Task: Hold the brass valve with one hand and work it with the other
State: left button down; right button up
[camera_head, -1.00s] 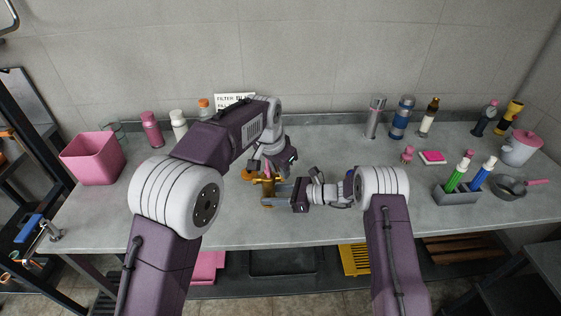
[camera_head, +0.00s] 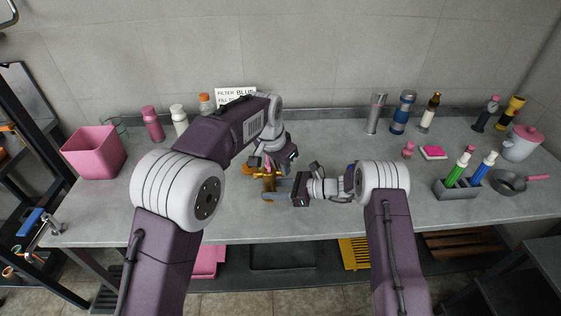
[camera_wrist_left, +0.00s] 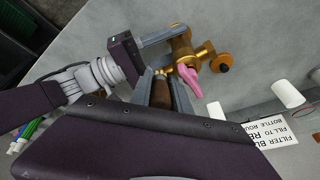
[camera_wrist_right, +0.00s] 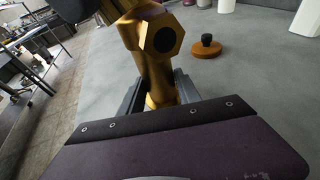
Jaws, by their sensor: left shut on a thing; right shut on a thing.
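The brass valve (camera_head: 268,183) is held just above the worktop, near its middle. It also shows in the left wrist view (camera_wrist_left: 182,46), with a pink lever (camera_wrist_left: 189,78) on it. My right gripper (camera_head: 276,190) comes in from the right and is shut on the valve body; its fingers are on either side of the brass (camera_wrist_right: 160,88) in the right wrist view. My left gripper (camera_head: 266,162) is above the valve, pointing down. It is shut on a dark brown piece (camera_wrist_left: 161,92) beside the pink lever; whether that belongs to the valve is unclear.
An orange disc with a black knob (camera_wrist_right: 207,49) lies on the worktop near the valve. A pink bin (camera_head: 94,153) stands at left. Bottles, a sign (camera_head: 235,95), a pen holder (camera_head: 458,190) and a pan (camera_head: 509,183) stand around; the middle front is clear.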

pick_arm(q)
jog(key=shift+w+r, duration=0.1)
jog(key=shift+r, duration=3.9)
jog(key=shift+f, duration=0.15)
